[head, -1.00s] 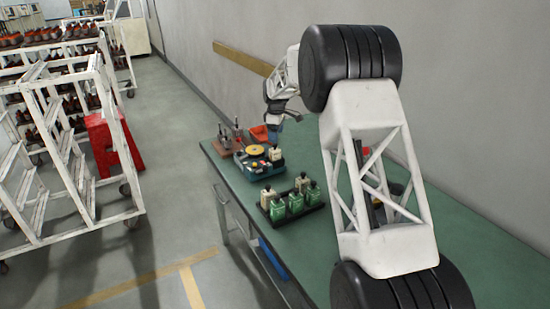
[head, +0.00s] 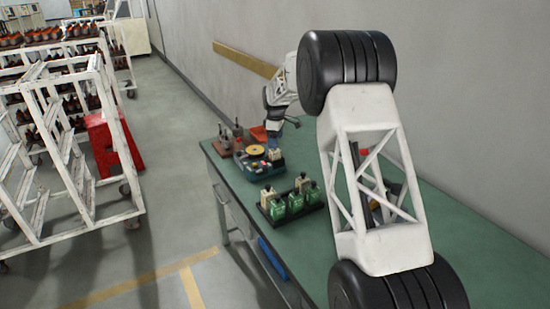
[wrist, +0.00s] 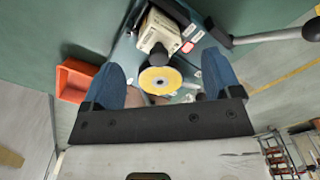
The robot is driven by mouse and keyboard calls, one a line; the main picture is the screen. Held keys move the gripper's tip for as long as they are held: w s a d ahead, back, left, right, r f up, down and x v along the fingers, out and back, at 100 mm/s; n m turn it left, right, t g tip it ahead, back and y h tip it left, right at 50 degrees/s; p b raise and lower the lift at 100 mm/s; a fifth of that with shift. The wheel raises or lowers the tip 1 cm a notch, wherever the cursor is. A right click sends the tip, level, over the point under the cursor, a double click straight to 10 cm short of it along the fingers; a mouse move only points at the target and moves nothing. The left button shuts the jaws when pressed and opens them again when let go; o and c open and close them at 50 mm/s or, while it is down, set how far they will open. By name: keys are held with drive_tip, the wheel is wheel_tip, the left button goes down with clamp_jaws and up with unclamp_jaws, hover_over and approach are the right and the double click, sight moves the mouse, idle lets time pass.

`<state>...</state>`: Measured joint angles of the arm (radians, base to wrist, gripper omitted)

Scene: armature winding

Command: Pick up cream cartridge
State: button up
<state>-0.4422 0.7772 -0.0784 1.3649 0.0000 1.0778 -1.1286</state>
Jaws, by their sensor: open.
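One cream cartridge (head: 276,155) stands in the teal winding fixture (head: 262,170). It also shows in the wrist view (wrist: 158,32), beyond the yellow disc. Two more cream cartridges, a left one (head: 267,195) and a back one (head: 303,182), stand in a black tray (head: 300,213) with three green cartridges (head: 295,203). My gripper (head: 272,138) is above the far part of the bench, close to the fixture. In the wrist view my gripper (wrist: 160,62) is open, its blue fingers wide apart and empty, with the yellow disc (wrist: 160,80) visible between them.
An orange bin (wrist: 75,80) lies left of the fingers in the wrist view. A brown stand (head: 225,149) is at the bench's far left. A lever with a black knob (wrist: 312,29) sticks out at right. The wall runs behind the green bench (head: 440,225).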

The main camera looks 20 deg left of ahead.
drive_tip(key=shift+f, duration=0.1)
drive_tip(key=shift+a+f, duration=0.15)
drive_tip(key=shift+f, duration=2.4)
drive_tip(key=shift+w, duration=0.1)
drive_tip(key=c, duration=1.2)
drive_tip(key=shift+r, duration=0.1)
drive_tip(key=shift+r, duration=4.95)
